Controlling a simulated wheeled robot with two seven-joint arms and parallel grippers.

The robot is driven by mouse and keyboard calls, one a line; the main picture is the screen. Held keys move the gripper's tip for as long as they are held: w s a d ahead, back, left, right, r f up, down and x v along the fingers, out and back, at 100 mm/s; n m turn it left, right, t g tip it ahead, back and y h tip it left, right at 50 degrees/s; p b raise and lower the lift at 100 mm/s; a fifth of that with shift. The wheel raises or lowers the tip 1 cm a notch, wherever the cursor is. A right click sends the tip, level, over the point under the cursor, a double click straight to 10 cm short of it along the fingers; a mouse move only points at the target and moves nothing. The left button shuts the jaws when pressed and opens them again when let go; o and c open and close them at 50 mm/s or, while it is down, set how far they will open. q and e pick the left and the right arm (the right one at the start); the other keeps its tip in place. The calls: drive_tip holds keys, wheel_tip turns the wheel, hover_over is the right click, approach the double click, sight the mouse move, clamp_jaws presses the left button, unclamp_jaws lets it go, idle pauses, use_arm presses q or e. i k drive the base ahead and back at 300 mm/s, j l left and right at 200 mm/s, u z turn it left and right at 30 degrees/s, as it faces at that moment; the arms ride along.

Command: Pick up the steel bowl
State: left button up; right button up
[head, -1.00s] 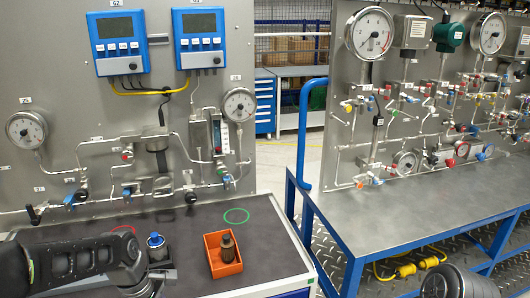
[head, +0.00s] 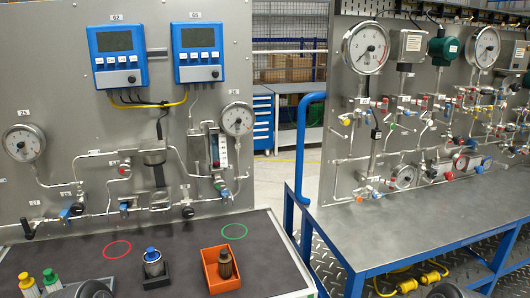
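No open bowl shows plainly. A small steel vessel with a blue top (head: 153,264) stands upright in a black holder on the dark bench top. It may be the steel bowl, but I cannot tell for sure. A darker brownish metal vessel (head: 225,264) stands in an orange tray (head: 209,277) to its right. Only a dark rounded part of my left arm shows at the bottom edge, left of the black holder. A dark part of my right arm shows at the bottom right. Both grippers are out of the picture.
Yellow-topped (head: 27,284) and green-topped (head: 51,279) containers stand at the bottom left. A red ring (head: 117,249) and a green ring (head: 234,231) mark bare bench. A gauge panel (head: 80,100) rises behind. A blue-framed table (head: 400,235) stands right, across a gap.

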sight(154, 269)
drive_tip(key=l+u, duration=0.25)
drive_tip(key=l, duration=0.65)
drive_tip(key=l+u, duration=0.3)
drive_tip(key=l, duration=0.6)
